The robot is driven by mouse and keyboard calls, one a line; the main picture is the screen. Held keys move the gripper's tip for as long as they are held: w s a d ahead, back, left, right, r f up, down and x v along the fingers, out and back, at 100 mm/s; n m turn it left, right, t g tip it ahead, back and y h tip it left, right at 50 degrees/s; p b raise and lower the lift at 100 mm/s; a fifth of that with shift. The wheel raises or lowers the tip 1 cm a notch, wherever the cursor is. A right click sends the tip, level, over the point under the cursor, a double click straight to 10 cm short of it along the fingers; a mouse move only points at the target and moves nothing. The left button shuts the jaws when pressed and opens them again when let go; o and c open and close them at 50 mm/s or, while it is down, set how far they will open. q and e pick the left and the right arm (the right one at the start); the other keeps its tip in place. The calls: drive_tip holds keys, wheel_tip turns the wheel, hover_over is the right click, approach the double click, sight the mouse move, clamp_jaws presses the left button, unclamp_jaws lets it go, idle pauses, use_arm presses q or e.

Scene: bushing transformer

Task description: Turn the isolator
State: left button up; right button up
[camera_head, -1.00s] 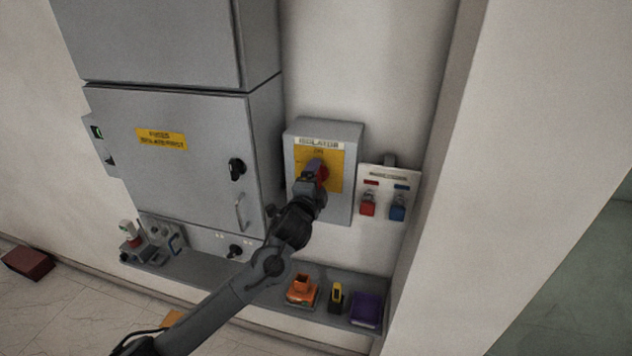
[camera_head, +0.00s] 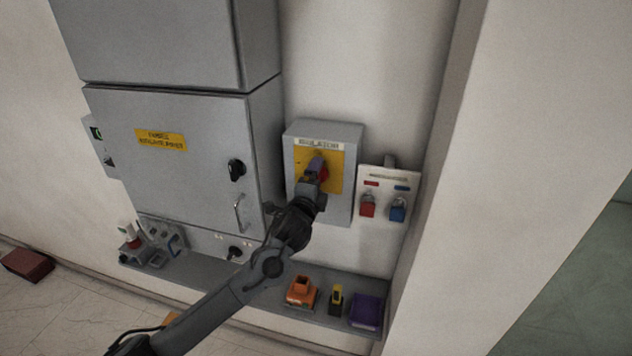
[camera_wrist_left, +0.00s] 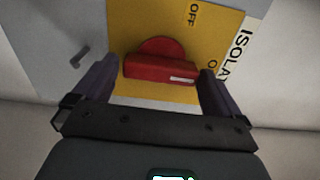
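The isolator (camera_head: 346,195) is a grey box on the wall with a yellow plate (camera_head: 335,182). Its red handle (camera_wrist_left: 160,70) shows in the left wrist view between the two fingers, on a round red base. The plate there reads "OFF" near its top, and another label is partly hidden by a finger. My left gripper (camera_head: 318,167) is at the front of the isolator and hides much of the handle in the head view. Its fingers are apart, one near each end of the handle, with small gaps visible in the wrist view. My right gripper is not in view.
A grey cabinet (camera_head: 170,185) with a black knob (camera_head: 236,169) stands left of the isolator. A padlock board (camera_head: 388,179) with red and blue padlocks is close on the right. A shelf (camera_head: 210,279) below holds several items. A wall corner bounds the right.

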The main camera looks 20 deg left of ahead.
use_arm(q)
drive_tip(key=shift+s, duration=0.15)
drive_tip(key=s+b, duration=0.3)
drive_tip(key=s, duration=0.7)
drive_tip(key=shift+s+d, duration=0.25)
drive_tip(key=shift+d, duration=0.1)
